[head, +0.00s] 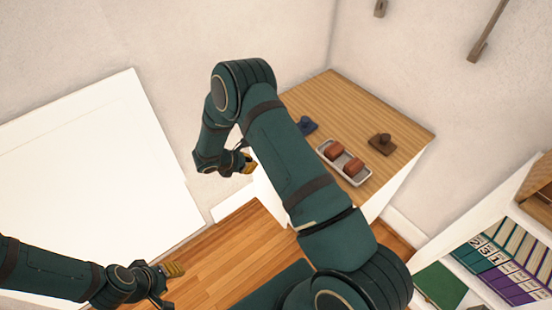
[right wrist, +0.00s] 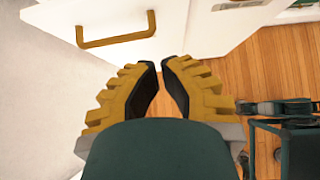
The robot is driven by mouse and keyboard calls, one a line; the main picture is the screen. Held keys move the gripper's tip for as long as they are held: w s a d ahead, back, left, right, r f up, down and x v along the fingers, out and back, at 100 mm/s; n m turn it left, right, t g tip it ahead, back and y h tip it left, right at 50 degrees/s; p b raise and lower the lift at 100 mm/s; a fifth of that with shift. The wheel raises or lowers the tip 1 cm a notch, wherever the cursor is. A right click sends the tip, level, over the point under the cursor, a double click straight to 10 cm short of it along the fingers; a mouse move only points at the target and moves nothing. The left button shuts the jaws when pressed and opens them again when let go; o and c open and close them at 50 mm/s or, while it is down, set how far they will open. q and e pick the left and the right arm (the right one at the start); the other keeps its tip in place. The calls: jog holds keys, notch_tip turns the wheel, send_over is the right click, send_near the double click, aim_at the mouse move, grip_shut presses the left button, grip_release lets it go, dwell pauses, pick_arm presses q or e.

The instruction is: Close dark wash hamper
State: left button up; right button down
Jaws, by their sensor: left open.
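No thing in view is clearly marked as the dark wash hamper. A white cabinet with a wooden top (head: 352,102) stands in the corner. In the right wrist view a white front panel (right wrist: 70,15) with a yellow bar handle (right wrist: 117,30) lies beyond the fingertips, apart from them. My right gripper (head: 247,165) is beside the cabinet's left side; in its wrist view the fingertips (right wrist: 162,65) are close together with a narrow gap and nothing between them. My left gripper (head: 172,272) is open and empty, low at the left. My right arm hides part of the cabinet.
A tray (head: 356,178) with two brown items, a brown block (head: 382,143) and a blue item (head: 307,125) are on the cabinet top. A large white panel (head: 90,180) is at the left. A shelf with binders (head: 500,270) is at the right. Wooden floor (head: 215,255) shows between.

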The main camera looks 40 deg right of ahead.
jog(key=d+r+b+x, duration=0.1)
jog(key=d+x, duration=0.1)
jog(key=x, duration=1)
jog(key=shift+d+r, duration=0.15)
jog(key=shift+r, duration=0.05)
jog(key=d+b, duration=0.2)
jog(key=d, duration=0.1)
jog(key=d+b, duration=0.1)
jog(key=d, duration=0.1)
jog(key=shift+w, duration=0.25)
jog(key=shift+d+r, duration=0.1)
jog(key=shift+d, duration=0.05)
